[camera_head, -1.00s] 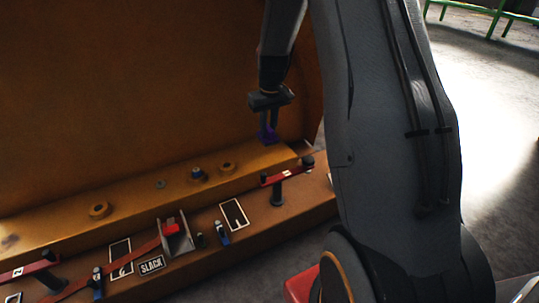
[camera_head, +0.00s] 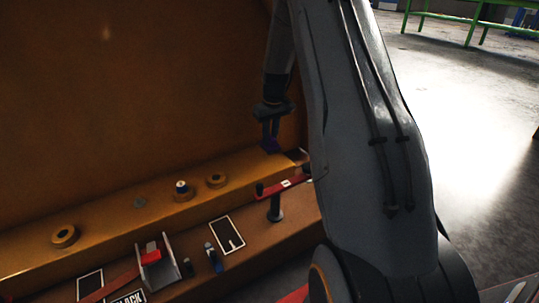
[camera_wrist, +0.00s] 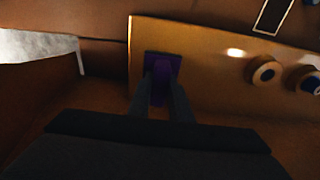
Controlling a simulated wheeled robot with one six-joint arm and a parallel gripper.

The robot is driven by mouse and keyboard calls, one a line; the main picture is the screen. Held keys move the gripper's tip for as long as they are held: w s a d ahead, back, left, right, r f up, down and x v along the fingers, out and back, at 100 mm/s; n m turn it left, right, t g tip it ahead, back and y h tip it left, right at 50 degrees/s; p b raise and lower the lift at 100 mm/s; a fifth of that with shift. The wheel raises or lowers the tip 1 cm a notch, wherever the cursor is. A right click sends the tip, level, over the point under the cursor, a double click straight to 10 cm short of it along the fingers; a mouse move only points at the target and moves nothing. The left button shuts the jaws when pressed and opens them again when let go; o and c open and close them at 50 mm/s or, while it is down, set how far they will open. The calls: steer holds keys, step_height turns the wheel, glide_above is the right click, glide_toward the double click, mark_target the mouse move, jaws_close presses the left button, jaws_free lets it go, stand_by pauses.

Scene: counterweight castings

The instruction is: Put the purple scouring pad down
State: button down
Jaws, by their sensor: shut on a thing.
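The purple scouring pad (camera_head: 269,147) is between the fingertips of my gripper (camera_head: 270,136), near the right end of the raised orange-brown ledge (camera_head: 110,224). In the wrist view the pad (camera_wrist: 163,67) shows dark purple between the two fingers of my gripper (camera_wrist: 160,92), with the ledge (camera_wrist: 205,75) behind it. The gripper is shut on the pad. The pad is at or just above the ledge top; I cannot tell whether it touches.
Round bosses stand along the ledge, one (camera_head: 216,180) nearest the pad. A red lever (camera_head: 285,187) on a dark post rises from the lower shelf in front. A tall brown wall (camera_head: 130,90) stands behind. Labels, small clamps and a metal bracket (camera_head: 157,262) sit on the shelf.

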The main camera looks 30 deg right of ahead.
mark_target(270, 150)
step_height(270, 150, down, 6)
steer(key=b, duration=0.2)
steer(key=shift+r+b, duration=0.2)
steer(key=shift+b, duration=0.1)
steer(key=shift+r, duration=0.1)
steer(key=c, duration=1.6)
jaws_free()
